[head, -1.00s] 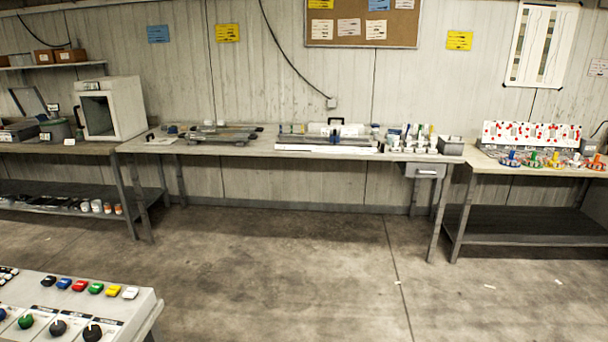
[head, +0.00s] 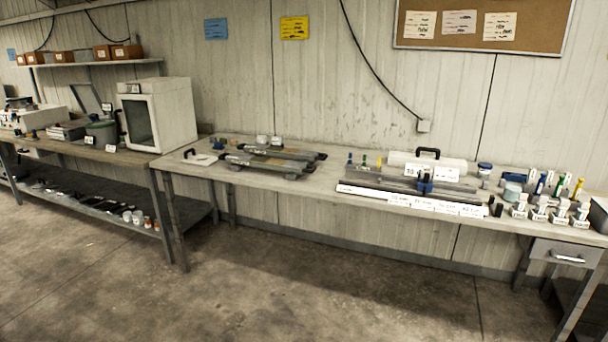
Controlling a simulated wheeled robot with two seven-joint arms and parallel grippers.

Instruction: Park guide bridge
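What may be the guide bridge is a small blue piece (head: 424,186) on a long dark rail (head: 385,181) on the middle workbench; I cannot tell for sure at this distance. A white strip with labels (head: 410,200) runs along the front of the rail. A white cylinder-like body with a black handle (head: 428,158) lies behind it. Two long grey trays or fixtures (head: 262,162) lie on the left part of the same bench. Neither of my grippers is in view.
The middle workbench (head: 325,182) stands along the wall. A white box-shaped oven (head: 158,114) stands on the left bench. Small labelled white holders (head: 540,207) with coloured sticks stand at the bench's right. A drawer (head: 566,254) hangs below. The floor (head: 290,300) in front is clear.

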